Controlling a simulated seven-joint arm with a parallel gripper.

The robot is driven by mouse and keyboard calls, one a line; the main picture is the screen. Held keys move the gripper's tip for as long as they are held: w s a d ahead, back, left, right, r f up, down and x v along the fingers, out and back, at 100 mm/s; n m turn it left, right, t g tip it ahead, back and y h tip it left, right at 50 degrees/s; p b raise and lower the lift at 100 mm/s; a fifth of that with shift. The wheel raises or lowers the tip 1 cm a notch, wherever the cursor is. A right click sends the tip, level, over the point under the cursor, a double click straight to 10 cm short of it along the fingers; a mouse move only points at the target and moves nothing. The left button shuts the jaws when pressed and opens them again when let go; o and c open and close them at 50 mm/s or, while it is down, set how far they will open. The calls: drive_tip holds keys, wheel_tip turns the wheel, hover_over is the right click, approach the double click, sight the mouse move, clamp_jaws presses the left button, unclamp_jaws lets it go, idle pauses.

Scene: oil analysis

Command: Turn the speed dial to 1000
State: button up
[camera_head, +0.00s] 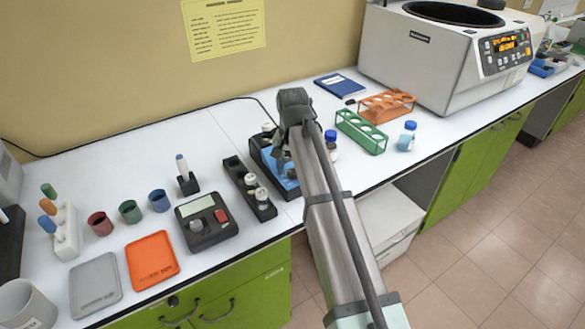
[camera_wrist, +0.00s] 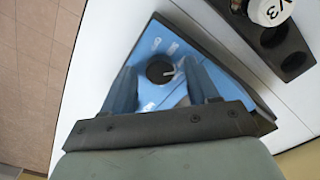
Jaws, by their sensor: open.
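The speed dial (camera_wrist: 160,72) is a round black knob with a light pointer mark, set in the blue top of a dark-sided device (camera_wrist: 150,44). In the wrist view, the pointer faces right. My gripper (camera_wrist: 159,66) is open, with one finger on each side of the dial. I cannot tell whether the fingers touch it. The printed labels on the blue panel are too blurred to read. In the head view, the device (camera_head: 289,187) is partly hidden behind my arm, and its dial is out of sight.
A black rack with white-capped vials (camera_head: 249,190) stands close to the left of the device. A green tube rack (camera_head: 361,132) and blue-capped bottles (camera_head: 406,137) stand to the right. The centrifuge (camera_head: 430,60) stands at the back right. The table's front edge is close.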

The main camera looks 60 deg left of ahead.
sight(293, 172)
wheel_tip(293, 172, up, 14)
drive_tip(key=shift+f, duration=0.2)
idle(0.8)
